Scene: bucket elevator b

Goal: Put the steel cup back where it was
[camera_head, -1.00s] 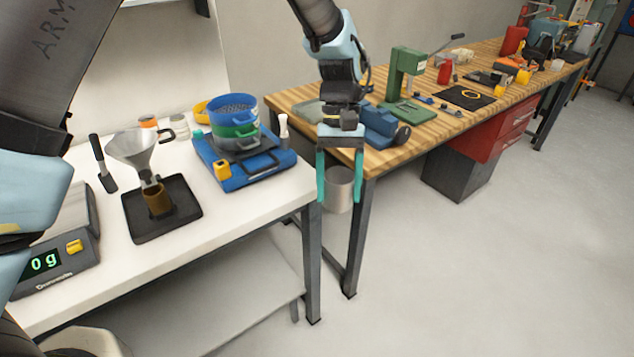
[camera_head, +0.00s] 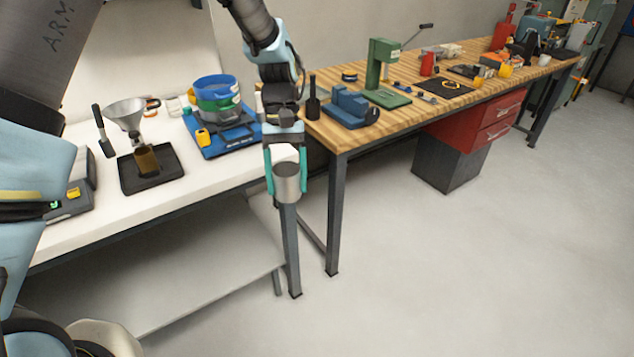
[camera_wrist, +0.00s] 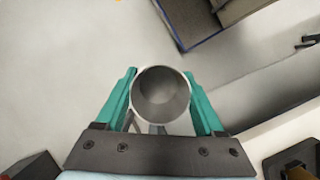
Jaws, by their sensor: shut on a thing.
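The steel cup (camera_head: 287,184) is a plain grey, open-topped cylinder. My gripper (camera_head: 287,178) is shut on it, with one teal finger on each side. The cup hangs upright or nearly so in front of the white table's right end, with floor and a table leg behind it. In the wrist view, the cup (camera_wrist: 161,94) sits between the teal fingers of my gripper (camera_wrist: 162,100), and I look down into its mouth. It looks empty inside.
The white table (camera_head: 75,215) holds a funnel stand (camera_head: 150,180), a scale (camera_head: 75,195) and a blue sieve device (camera_head: 220,125). A wooden bench (camera_head: 400,125) to the right carries a blue vise (camera_head: 350,108) and a green press (camera_head: 383,70). The floor at right is clear.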

